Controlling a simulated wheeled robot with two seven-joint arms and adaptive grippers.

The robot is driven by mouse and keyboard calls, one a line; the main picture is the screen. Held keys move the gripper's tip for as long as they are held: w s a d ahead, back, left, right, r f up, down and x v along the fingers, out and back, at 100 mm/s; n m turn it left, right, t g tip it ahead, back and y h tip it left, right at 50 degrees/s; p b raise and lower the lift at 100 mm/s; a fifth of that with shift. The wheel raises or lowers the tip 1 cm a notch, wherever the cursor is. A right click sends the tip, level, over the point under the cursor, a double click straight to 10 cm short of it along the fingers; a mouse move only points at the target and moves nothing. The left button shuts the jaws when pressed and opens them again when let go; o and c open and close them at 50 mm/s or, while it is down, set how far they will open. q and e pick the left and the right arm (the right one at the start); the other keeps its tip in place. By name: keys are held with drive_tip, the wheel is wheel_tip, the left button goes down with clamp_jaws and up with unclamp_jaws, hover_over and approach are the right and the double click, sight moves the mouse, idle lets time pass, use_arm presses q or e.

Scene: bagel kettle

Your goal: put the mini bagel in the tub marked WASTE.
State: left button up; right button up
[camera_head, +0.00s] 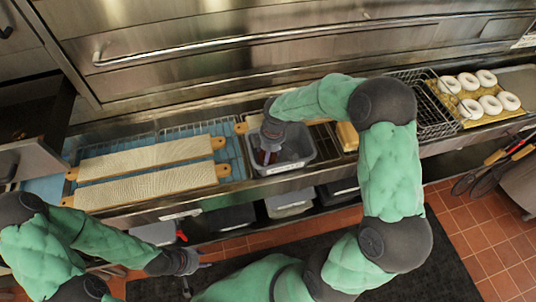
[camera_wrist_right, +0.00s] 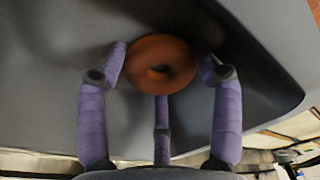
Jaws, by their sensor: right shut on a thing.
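The mini bagel (camera_wrist_right: 161,63) is a small orange-brown ring, seen in the right wrist view between the purple fingers of my right gripper (camera_wrist_right: 161,75). The gripper is shut on it. Behind the bagel are the grey inner walls and floor of a tub (camera_wrist_right: 50,60). In the head view my right gripper (camera_head: 268,152) points down into this grey tub (camera_head: 290,165), and the bagel is not visible there. No WASTE marking is readable on the tub. My left gripper (camera_head: 190,263) hangs low in front of the counter, far from the tub; its finger opening is unclear.
Two long cream boards (camera_head: 150,157) lie left of the tub. A black wire basket (camera_head: 430,110) and a tray of several white rings (camera_head: 480,95) are to the right. More bins (camera_head: 290,203) stand on the shelf below. An oven front rises behind.

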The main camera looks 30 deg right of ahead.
sight(272, 156)
drive_tip(key=shift+r, duration=0.1)
drive_tip(key=o, duration=1.1)
drive_tip(key=shift+r, duration=0.15)
drive_tip(key=r, duration=0.4)
drive_tip(key=r+p, duration=0.1)
drive_tip(key=r, duration=0.2)
drive_tip(key=s+d+r+p, duration=0.1)
drive_tip(key=r, duration=0.3)
drive_tip(key=shift+r, duration=0.35)
